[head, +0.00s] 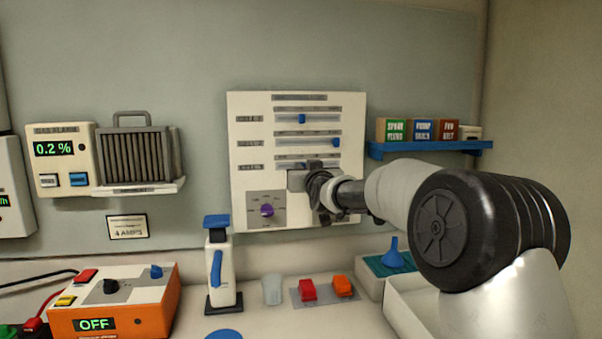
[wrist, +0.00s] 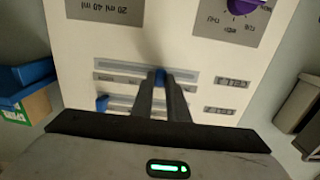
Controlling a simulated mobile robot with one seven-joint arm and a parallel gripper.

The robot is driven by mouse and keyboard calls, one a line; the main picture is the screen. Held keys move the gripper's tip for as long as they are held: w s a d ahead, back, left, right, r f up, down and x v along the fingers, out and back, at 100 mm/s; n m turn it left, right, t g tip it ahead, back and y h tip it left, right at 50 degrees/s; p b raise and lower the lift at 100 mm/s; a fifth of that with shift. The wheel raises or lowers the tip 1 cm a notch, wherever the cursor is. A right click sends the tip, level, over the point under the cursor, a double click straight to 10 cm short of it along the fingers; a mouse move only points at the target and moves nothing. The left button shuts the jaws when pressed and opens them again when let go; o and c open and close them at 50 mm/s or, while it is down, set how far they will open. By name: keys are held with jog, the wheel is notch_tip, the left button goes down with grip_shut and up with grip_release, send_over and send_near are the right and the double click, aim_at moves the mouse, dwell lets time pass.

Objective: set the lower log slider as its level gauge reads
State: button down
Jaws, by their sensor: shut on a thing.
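The white log panel (head: 240,150) on the wall carries three horizontal sliders. In the head view the upper slider's blue knob (head: 302,119) is left of mid-track, and the middle slider's blue knob (head: 336,142) is at the right end. My gripper (wrist: 165,82) is at the lower slider, whose knob it hides in the head view. In the wrist view, which is upside down, the fingers are shut on the lower slider's blue knob (wrist: 160,76), around mid-track. The middle knob (wrist: 101,103) shows to the left. I cannot identify the level gauge.
A purple dial (head: 267,210) is on the panel's lower left. A blue shelf (head: 430,149) with boxes is to the right. The gas alarm (head: 62,158) is to the left. An orange unit reading OFF (head: 145,320) and a white blue-topped device (head: 222,262) stand on the bench.

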jog(key=c, duration=1.7)
grip_release()
jog(key=shift+s, duration=0.1)
jog(key=b+v, duration=0.1)
jog(key=v, duration=1.6)
jog(key=shift+s+r, duration=0.1)
jog(key=shift+s, duration=0.05)
jog(key=shift+d, duration=0.1)
jog(key=s+d+f+m+g+h+b, duration=0.1)
jog(key=s+d+f+m+g+h, duration=0.4)
jog(key=s+d+f, duration=0.8)
jog(key=s+d+f+n+g, duration=0.1)
jog(key=s+f+g, duration=0.2)
jog(key=s, duration=0.9)
jog(key=s+d+f+n+g, duration=0.1)
jog(key=s+f+g, duration=0.25)
jog(key=s, duration=0.75)
jog(key=r+p, duration=1.8)
jog(key=p, duration=0.1)
jog(key=shift+w+d+r, duration=0.15)
jog(key=shift+w+r, duration=0.05)
jog(key=shift+r, duration=0.2)
